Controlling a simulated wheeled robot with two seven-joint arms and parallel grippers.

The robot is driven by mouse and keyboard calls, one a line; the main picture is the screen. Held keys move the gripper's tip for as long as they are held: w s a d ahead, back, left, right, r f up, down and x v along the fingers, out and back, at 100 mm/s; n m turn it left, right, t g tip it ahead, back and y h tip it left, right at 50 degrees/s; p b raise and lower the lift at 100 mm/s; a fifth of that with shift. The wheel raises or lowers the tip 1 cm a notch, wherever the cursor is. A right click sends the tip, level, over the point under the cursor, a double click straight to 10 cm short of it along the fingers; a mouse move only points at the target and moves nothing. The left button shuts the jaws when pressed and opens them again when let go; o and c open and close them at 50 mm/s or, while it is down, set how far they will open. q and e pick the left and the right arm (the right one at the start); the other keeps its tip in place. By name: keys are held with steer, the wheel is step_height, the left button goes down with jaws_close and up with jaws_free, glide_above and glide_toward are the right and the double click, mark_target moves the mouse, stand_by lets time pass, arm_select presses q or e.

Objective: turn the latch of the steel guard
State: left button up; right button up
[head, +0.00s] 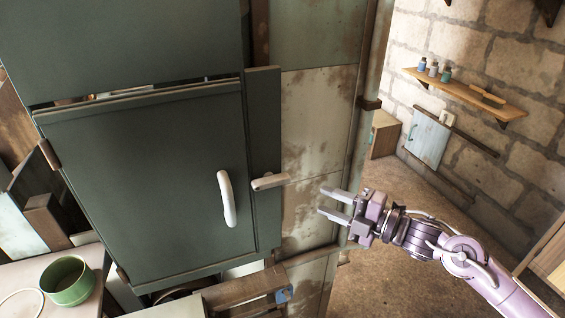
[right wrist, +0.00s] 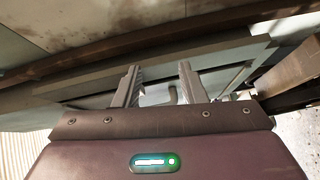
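The steel guard (head: 150,180) is a dark green-grey door panel in the middle left of the head view, and it looks shut. A white curved handle (head: 227,198) stands upright on its right part. The latch (head: 269,181) is a short pale bar lying nearly level on the strip to the right of the door. My right gripper (head: 330,202) is open and empty, to the right of the latch and a little lower, apart from it. In the right wrist view its two fingers (right wrist: 158,85) are spread with nothing held between them. My left gripper is not in view.
A green bowl (head: 68,281) stands on a table at the lower left. A vertical pipe (head: 362,110) runs beside the rusty wall panels. A wooden shelf (head: 470,92) with small bottles hangs on the brick wall. Below the guard is a wooden beam (head: 245,289). Open floor lies right.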

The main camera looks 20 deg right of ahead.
mark_target(278, 183)
steer(key=s+a+r+n+g+y, duration=0.2)
steer(key=a+r+n, duration=0.1)
steer(key=a+r, duration=0.25)
steer(key=p+x, duration=0.1)
steer(key=x, duration=0.1)
steer(key=r+p+x, duration=0.1)
steer(key=p+x, duration=0.1)
steer(key=shift+w+a, duration=0.2)
steer(key=shift+w, duration=0.25)
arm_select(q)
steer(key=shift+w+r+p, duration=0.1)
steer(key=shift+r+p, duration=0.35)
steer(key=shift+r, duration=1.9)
arm_select(e)
steer(key=shift+x, duration=1)
steer(key=shift+s+f, duration=0.1)
steer(key=shift+f, duration=0.05)
steer(key=shift+c, duration=0.3)
jaws_close()
